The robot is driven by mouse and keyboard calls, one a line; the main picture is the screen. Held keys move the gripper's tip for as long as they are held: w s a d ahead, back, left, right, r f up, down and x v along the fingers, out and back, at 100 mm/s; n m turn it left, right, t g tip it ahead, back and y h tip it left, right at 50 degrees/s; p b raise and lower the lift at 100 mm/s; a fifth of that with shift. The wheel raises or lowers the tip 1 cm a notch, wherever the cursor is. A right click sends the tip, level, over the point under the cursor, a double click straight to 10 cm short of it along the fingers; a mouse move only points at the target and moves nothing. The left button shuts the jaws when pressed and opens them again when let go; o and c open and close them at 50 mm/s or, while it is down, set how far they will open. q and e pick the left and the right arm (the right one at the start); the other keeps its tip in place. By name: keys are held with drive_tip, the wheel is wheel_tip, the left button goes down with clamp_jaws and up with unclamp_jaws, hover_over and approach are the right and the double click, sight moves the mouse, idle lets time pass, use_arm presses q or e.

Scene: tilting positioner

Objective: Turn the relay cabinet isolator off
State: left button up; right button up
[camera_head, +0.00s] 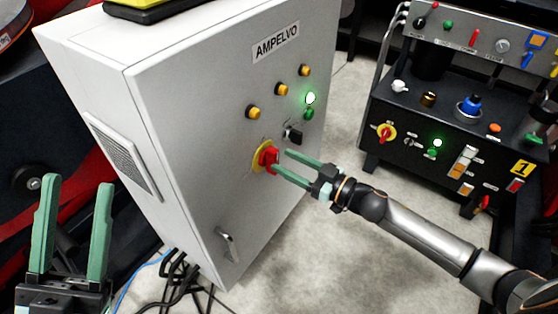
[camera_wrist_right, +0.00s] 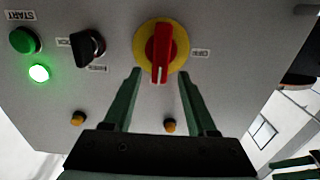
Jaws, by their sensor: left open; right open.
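The relay cabinet (camera_head: 190,150) is a light grey box labelled AMPELVO. Its isolator (camera_head: 267,157) is a red handle on a round yellow plate on the front face. In the right wrist view the isolator's red handle (camera_wrist_right: 160,52) stands upright in the picture, with a small label to its right. My right gripper (camera_head: 280,168) is open, its green fingers pointing at the isolator. In the right wrist view its fingertips (camera_wrist_right: 160,72) lie on either side of the handle, with gaps; contact cannot be told. My left gripper (camera_head: 75,190) is open and empty at the lower left.
A black selector (camera_head: 293,136) and a lit green lamp (camera_head: 310,98) sit above the isolator. Several amber buttons are on the same face. A door handle (camera_head: 227,243) is below. Black cables (camera_head: 180,275) lie at the cabinet's foot. A black control console (camera_head: 455,150) stands right.

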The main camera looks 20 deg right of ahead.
drive_tip(key=shift+x, duration=1.45)
drive_tip(key=shift+c, duration=0.4)
clamp_jaws()
